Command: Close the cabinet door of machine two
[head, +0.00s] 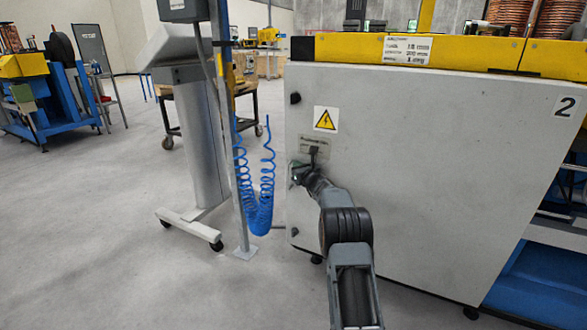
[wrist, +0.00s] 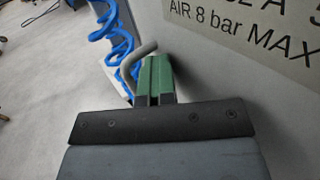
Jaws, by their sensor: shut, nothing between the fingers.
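My gripper (head: 297,175) is at the left part of this front, below the yellow warning sign (head: 326,119) and a small label. In the wrist view my gripper (wrist: 156,72) has green fingers, shut and empty, alongside the pale panel (wrist: 215,75) with its "AIR 8 bar MAX" label (wrist: 250,28). A bent grey bar (wrist: 135,58) shows beside the fingertips; contact is unclear.
A blue coiled hose (head: 260,205) hangs from a grey post (head: 228,110) just left of the cabinet. A console stand (head: 195,135) on wheels is farther left. Open grey floor (head: 80,230) lies at the left.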

